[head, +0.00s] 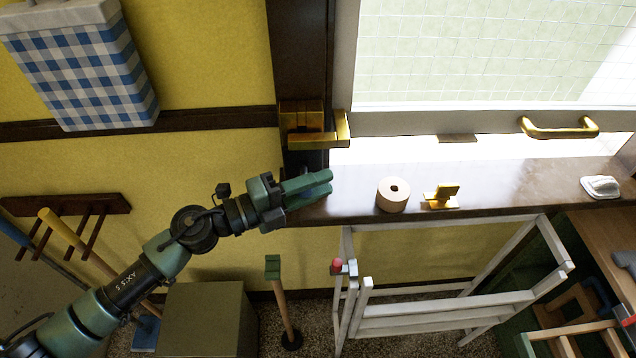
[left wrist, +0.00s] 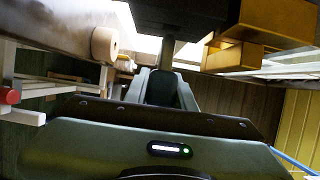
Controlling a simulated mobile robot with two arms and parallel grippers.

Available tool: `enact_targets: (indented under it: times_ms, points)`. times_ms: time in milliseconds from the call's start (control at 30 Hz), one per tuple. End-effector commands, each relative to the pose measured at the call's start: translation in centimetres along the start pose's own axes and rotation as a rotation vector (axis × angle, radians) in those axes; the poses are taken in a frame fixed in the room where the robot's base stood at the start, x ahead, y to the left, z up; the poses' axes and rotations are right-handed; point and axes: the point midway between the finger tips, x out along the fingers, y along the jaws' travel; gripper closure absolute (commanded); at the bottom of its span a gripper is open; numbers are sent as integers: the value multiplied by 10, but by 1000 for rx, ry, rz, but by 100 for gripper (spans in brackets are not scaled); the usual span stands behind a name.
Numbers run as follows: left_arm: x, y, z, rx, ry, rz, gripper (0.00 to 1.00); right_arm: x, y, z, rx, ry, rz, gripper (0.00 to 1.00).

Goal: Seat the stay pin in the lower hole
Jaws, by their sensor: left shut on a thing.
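My left gripper (head: 318,183) reaches in from the left to the dark post at the window's left side, below the gold latch (head: 318,138). In the left wrist view its fingers (left wrist: 165,88) are shut on a grey upright pin (left wrist: 168,52), which I take for the stay pin. The pin's upper end meets the underside of a dark block (left wrist: 180,14). In the head view the gripper hides the pin. The lower hole does not show, so I cannot tell whether the pin is in it. My right gripper is not in view.
A tan roll (head: 393,194) and a brass piece (head: 441,197) stand on the dark sill (head: 520,182) to the right, with a white object (head: 600,187) farther along. A white rack (head: 440,308) stands below. A gold bar handle (head: 558,128) is on the window.

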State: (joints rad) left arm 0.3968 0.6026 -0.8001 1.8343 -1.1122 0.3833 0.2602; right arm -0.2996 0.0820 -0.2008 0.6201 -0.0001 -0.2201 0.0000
Motion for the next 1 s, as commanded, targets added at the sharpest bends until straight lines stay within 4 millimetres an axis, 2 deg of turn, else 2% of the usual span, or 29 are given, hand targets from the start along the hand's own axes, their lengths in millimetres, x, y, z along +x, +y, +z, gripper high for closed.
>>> enact_targets:
  times_ms: [567, 1000]
  points:
    - [1, -1, 2, 2, 0, -1, 100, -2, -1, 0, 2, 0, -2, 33]
    - [5, -1, 11, 1, 0, -1, 100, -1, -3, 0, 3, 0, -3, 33]
